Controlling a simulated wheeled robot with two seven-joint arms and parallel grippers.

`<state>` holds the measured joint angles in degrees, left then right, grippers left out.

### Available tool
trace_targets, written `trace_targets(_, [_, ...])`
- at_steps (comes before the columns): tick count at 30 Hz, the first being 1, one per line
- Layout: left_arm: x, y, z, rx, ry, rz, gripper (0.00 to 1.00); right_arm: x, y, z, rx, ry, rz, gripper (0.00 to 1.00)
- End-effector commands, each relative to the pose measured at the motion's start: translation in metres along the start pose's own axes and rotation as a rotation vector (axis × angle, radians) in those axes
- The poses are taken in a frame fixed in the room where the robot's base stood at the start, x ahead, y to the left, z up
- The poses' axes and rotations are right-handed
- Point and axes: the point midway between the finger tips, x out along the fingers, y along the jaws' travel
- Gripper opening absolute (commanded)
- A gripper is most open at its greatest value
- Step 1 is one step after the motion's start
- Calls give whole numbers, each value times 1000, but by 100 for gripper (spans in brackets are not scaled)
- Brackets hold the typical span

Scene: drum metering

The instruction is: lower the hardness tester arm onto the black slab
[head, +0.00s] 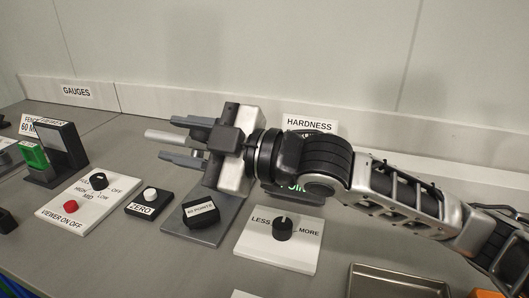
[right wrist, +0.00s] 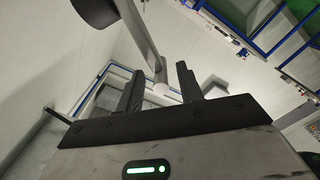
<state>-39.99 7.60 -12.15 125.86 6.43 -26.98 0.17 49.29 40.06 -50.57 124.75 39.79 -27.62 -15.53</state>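The black slab (head: 200,212), with a white "60 POINTS" label, sits on the grey base plate (head: 229,222) of the hardness tester. A pale round bar (head: 160,136), which looks like the tester arm or its handle, sticks out to the left above the slab. My right gripper (head: 176,140) is open, one finger on each side of this bar. In the right wrist view the bar (right wrist: 146,48) runs down between the two fingers (right wrist: 160,88), with gaps showing beside it. My gripper and arm hide much of the tester. My left gripper is not in view.
A white panel with a LESS/MORE knob (head: 283,228) stands right of the tester. A ZERO button (head: 150,194) and a viewer panel (head: 78,202) with a red button are to the left. A metal tray (head: 397,271) lies at the front right. A HARDNESS sign (head: 309,124) stands behind.

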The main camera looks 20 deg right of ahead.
Motion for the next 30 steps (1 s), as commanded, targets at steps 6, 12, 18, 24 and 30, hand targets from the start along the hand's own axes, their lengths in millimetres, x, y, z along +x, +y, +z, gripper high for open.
trace_targets(6, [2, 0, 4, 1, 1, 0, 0, -51, -1, 3, -2, -7, -1, 37])
trace_targets(12, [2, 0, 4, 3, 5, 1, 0, -90, -1, 3, -2, -8, -2, 37])
trace_targets(18, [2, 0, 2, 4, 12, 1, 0, -118, -1, 2, 0, -6, -3, 37])
trace_targets(24, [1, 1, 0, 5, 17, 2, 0, -132, -1, 0, 2, -2, -3, 37])
trace_targets(30, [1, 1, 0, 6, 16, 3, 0, -135, -1, 0, 3, 1, -3, 37])
